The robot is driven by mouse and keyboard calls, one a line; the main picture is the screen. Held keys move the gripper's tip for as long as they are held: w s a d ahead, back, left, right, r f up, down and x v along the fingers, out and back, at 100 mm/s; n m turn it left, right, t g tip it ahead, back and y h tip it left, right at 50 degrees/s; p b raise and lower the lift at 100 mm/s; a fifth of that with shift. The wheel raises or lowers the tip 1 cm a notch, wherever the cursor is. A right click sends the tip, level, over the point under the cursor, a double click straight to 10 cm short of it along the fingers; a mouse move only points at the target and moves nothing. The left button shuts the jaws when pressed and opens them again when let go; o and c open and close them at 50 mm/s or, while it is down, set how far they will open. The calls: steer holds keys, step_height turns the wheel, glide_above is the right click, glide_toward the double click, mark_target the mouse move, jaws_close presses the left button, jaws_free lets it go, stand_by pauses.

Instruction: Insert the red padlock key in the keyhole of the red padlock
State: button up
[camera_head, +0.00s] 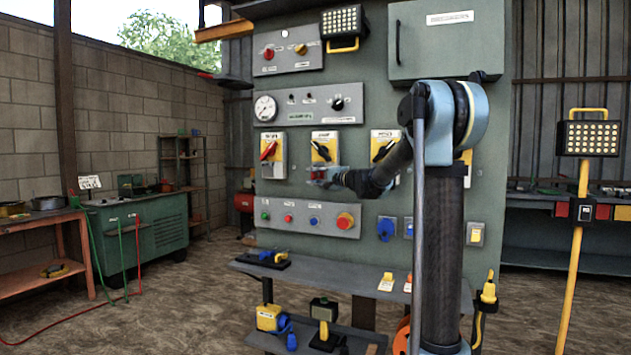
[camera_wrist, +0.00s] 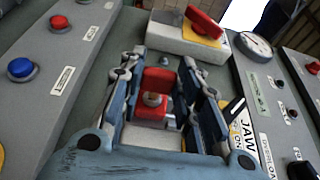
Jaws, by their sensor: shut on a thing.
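My gripper (camera_head: 322,177) reaches to the lower part of the middle yellow switch box (camera_head: 325,146) on the grey-green panel. In the wrist view my gripper's two fingers (camera_wrist: 164,98) stand on either side of red parts. The red padlock key (camera_wrist: 157,79) appears as a red piece between the fingers, and they are shut on it. A second red block (camera_wrist: 148,112), which looks like the red padlock, lies close by with a round metal piece beside it. The keyhole is not clear, and I cannot tell whether the key is in it. In the head view my gripper hides most of this.
A switch box with a red handle (camera_head: 271,154) is to the left, and one with a black handle (camera_head: 384,147) is to the right. A push-button box (camera_head: 310,219) sits below my gripper, and a gauge box (camera_head: 308,107) above. A shelf (camera_head: 345,283) juts out lower down.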

steer(key=shift+w+d, duration=0.25)
steer(key=shift+w, duration=0.35)
stand_by(0.3)
steer(key=o, duration=0.9)
steer(key=s+a, duration=0.1)
steer(key=s, duration=0.1)
steer(key=s+a, duration=0.1)
steer(key=s, duration=0.2)
steer(key=s+a, duration=0.1)
steer(key=s, duration=0.2)
steer(key=shift+s+a, duration=0.1)
steer(key=shift+s, duration=0.15)
stand_by(0.8)
